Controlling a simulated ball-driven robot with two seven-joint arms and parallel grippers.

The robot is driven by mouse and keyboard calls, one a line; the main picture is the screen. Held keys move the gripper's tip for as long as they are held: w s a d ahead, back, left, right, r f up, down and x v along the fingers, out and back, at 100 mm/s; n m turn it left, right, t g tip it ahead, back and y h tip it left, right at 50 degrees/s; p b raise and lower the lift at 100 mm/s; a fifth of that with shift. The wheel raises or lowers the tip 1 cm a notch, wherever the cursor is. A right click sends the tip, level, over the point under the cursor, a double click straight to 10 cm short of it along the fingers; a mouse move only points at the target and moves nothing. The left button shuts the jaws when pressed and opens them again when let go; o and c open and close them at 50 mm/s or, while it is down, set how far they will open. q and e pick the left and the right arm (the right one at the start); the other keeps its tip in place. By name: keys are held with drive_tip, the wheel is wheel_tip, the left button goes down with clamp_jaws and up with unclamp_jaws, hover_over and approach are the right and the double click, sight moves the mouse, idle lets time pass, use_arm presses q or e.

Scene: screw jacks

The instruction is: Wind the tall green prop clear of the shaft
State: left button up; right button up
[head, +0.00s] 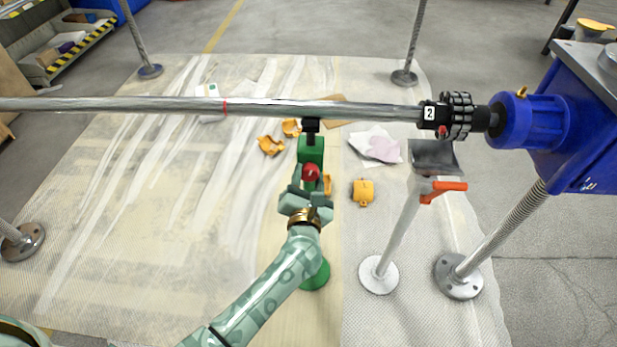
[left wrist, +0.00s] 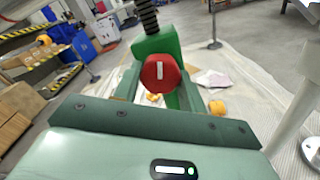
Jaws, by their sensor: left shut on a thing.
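The tall green prop (head: 311,150) stands upright under the long grey shaft (head: 350,111), on a round green foot (head: 317,275). Its dark head (head: 310,125) sits at the shaft's underside; I cannot tell whether they touch. A red knob (head: 311,172) faces me on the prop's near side. My left gripper (head: 308,186) is shut on the red knob. In the left wrist view the knob (left wrist: 160,73) shows a white mark, with a dark threaded screw (left wrist: 147,15) above the green body. My right gripper is not in view.
A pale stand (head: 403,225) with an orange handle (head: 450,186) is right of the prop. A blue housing (head: 545,122) holds the shaft's right end. Yellow parts (head: 363,192) and rags (head: 375,145) lie on the sheeted floor. Threaded posts stand around.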

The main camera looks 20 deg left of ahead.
use_arm(q)
drive_tip(key=o, duration=1)
drive_tip(key=shift+f, duration=0.1)
drive_tip(key=p+v, duration=0.3)
drive_tip(key=v, duration=1.3)
drive_tip(key=shift+s, duration=0.2)
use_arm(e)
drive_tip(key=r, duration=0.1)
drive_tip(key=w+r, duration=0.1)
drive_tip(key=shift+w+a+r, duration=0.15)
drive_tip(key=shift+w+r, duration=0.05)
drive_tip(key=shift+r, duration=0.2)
